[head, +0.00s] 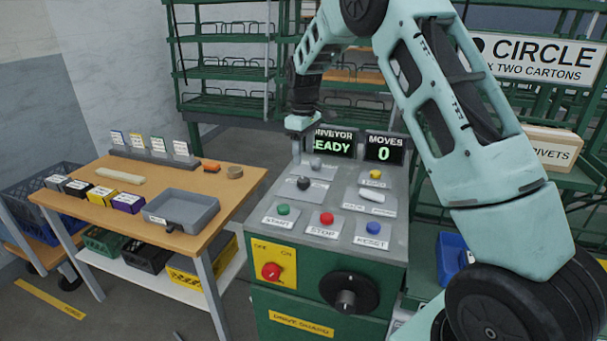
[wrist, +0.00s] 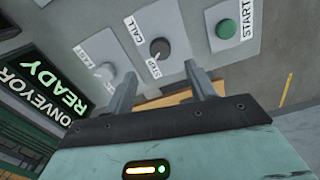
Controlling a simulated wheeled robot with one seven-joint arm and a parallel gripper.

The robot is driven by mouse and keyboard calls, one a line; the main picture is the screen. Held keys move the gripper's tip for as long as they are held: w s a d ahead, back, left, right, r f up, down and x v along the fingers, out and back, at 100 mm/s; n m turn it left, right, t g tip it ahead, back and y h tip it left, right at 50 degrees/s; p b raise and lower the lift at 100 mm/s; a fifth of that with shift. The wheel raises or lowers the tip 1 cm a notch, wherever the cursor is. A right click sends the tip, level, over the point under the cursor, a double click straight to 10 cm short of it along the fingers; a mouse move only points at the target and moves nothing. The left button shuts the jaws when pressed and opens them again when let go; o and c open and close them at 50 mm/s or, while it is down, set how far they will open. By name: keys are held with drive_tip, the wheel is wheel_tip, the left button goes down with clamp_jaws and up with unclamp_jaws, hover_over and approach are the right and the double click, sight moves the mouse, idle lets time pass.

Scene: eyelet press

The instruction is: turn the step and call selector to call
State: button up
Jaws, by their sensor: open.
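The step and call selector is a dark round knob on a light plate on the sloped console. It shows in the head view (head: 303,184) and, closer, in the wrist view (wrist: 160,48), with a CALL label and a STEP label beside it. A small pale mark on the knob seems to face the STEP label, but it is too small to be sure. My gripper (wrist: 160,69) is open and empty. In the wrist view its two fingers point toward the selector, apart from each other, with the knob beyond their gap. In the head view my gripper (head: 298,155) hangs over the console's upper left.
Near the selector are a grey knob (wrist: 103,72) and a green START button (wrist: 226,28). A red STOP button (head: 327,218), blue RESET button (head: 374,228) and white lever (head: 372,197) share the console. Displays (head: 335,143) read READY and 0. A wooden table (head: 240,180) stands left.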

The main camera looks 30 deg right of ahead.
sight(304, 180)
wheel_tip(304, 180, down, 8)
drive_tip(key=shift+f+p, duration=0.2)
drive_tip(key=shift+p, duration=0.5)
drive_tip(key=c, duration=1)
